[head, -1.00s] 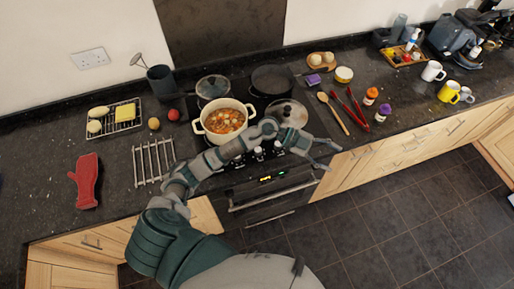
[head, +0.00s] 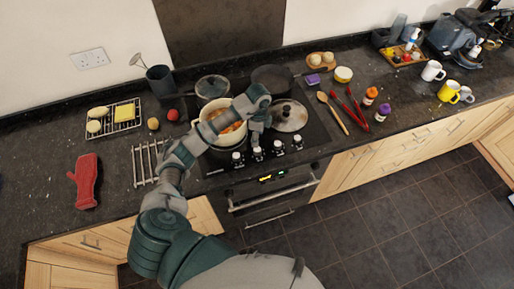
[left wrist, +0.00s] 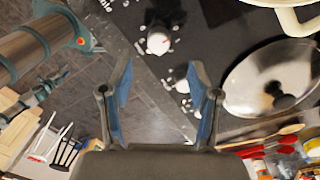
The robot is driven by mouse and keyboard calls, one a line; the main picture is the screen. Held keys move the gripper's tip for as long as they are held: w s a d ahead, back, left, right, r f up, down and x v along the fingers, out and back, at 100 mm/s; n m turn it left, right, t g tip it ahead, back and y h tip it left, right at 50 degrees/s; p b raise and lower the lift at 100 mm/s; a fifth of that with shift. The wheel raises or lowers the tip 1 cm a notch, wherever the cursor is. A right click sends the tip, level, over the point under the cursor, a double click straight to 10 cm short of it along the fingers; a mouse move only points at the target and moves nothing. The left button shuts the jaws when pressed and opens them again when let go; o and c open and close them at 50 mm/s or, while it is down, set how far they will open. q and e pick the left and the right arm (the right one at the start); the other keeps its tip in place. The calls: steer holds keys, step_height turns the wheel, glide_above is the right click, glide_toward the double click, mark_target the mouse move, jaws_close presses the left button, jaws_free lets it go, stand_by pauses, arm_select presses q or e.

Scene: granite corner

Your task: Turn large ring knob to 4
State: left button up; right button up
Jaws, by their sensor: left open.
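A row of several silver-white knobs (head: 258,154) stands along the front of the black hob (head: 315,130). I cannot tell which one is for the large ring. My left gripper (head: 257,138) hangs pointing down above the row, just behind a middle knob. In the left wrist view the gripper (left wrist: 162,78) is open and empty, with its two blue-padded fingers apart. My right gripper is not in view.
A dark pan (head: 272,78) is at the back. The oven handle (head: 270,196) runs below. The floor in front is clear.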

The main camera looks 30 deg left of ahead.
mark_target(257, 151)
arm_select(q)
steer(key=f, duration=0.6)
steer(key=shift+s+f+p, duration=0.2)
steer(key=shift+f+p, duration=0.1)
steer(key=shift+f, duration=0.1)
steer(key=shift+a+f, duration=0.15)
steer(key=shift+f, duration=0.6)
steer(key=c, duration=1.2)
